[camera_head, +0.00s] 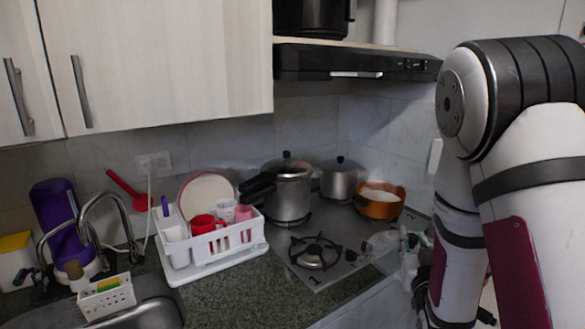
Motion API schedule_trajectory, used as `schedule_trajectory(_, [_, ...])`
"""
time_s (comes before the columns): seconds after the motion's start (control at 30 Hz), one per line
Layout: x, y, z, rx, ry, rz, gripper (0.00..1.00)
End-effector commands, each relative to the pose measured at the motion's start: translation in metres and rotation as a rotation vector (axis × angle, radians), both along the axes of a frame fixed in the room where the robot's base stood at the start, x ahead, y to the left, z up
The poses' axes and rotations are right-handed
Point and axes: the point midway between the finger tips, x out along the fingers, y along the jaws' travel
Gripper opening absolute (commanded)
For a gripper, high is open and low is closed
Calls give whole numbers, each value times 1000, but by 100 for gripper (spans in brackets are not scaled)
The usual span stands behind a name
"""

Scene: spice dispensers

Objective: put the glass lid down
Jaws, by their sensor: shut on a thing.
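The glass lid (379,244) is a clear, faint disc at the right front of the stove. It appears tilted, and its edges are hard to make out. My gripper (404,241) is at the lid's right side, shut on it, near the stove's right edge. The exact grip point is too small to see. I cannot tell whether the lid touches the stove top (345,222) or is held above it.
An orange pot (379,208) stands behind the lid. A pressure cooker (291,192) and a smaller silver pot (342,180) stand at the back. A bare burner (314,252) is left of the lid. A white dish rack (222,245) stands further left. Granite counter (245,295) is clear in front.

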Motion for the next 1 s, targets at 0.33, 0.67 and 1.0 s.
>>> schedule_trajectory(0.33, [7, 25, -30, -10, 4, 61, 0])
schedule_trajectory(0.67, [10, 61, -77, -9, 6, 144, 0])
schedule_trajectory(1.0, [6, 84, -106, 2, -1, 194, 0])
